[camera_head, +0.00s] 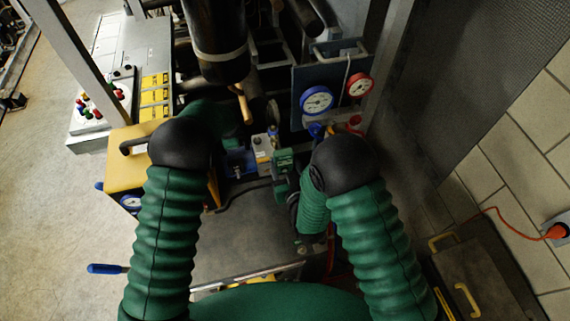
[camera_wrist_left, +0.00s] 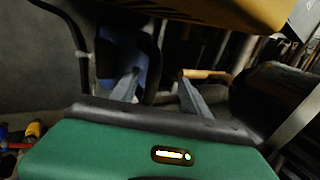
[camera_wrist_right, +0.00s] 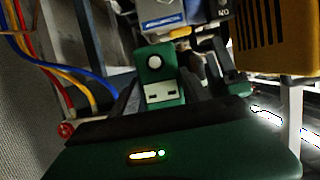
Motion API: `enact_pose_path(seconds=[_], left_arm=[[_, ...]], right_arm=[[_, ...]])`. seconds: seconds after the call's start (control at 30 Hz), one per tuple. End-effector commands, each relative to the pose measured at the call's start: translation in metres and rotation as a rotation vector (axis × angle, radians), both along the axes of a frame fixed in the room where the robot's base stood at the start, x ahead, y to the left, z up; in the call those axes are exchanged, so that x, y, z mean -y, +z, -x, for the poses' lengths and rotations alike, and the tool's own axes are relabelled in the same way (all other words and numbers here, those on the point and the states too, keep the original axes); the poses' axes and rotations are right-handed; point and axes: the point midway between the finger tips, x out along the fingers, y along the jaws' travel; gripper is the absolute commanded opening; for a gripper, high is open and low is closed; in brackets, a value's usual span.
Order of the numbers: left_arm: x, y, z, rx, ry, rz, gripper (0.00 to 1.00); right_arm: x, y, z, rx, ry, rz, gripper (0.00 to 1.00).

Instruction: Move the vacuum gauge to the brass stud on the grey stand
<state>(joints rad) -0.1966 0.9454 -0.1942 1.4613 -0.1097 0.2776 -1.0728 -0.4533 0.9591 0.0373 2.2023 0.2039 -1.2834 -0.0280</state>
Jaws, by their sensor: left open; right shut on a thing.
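My right gripper (camera_head: 283,174) is shut on a small green block, taken to be the vacuum gauge (camera_head: 284,158). In the right wrist view the block (camera_wrist_right: 160,68) sits between the fingers and has a round white face and a silver plate. A grey unit (camera_head: 262,148) with a blue-labelled part (camera_wrist_right: 163,22) stands just beyond it; I cannot tell whether they touch. I cannot make out the brass stud or name the grey stand surely. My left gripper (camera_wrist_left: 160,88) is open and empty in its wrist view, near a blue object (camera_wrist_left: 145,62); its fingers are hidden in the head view.
A panel with a blue gauge (camera_head: 317,99) and a red gauge (camera_head: 359,84) stands behind. A yellow case (camera_head: 130,165) is at left. Hoses (camera_wrist_right: 85,75) run left of the right gripper.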

Motion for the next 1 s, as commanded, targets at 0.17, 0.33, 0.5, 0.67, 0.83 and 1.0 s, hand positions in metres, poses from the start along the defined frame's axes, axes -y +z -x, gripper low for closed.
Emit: enact_pose_path(seconds=[0.17,0.33,0.5,0.67,0.83,1.0], left_arm=[[0.0,0.023,0.0,0.002,0.0,0.001,0.55],[-0.001,0.043,-0.001,0.001,0.001,0.0,0.55],[0.0,0.063,-0.001,0.0,0.0,0.0,0.55],[0.0,0.075,0.0,-0.001,0.0,-0.001,0.55],[0.0,0.075,0.0,-0.001,0.0,-0.001,0.55],[0.0,0.075,0.0,-0.001,0.0,-0.001,0.55]], right_arm=[[0.0,0.001,0.0,0.002,0.0,-0.001,0.0],[0.0,0.001,0.0,0.002,0.0,-0.001,0.0],[0.0,0.001,-0.001,0.001,0.0,0.0,0.0],[0.0,0.001,0.0,0.002,0.0,-0.001,0.0],[0.0,0.001,0.0,0.002,0.0,-0.001,0.0],[0.0,0.001,-0.001,0.001,0.0,0.0,0.0]])
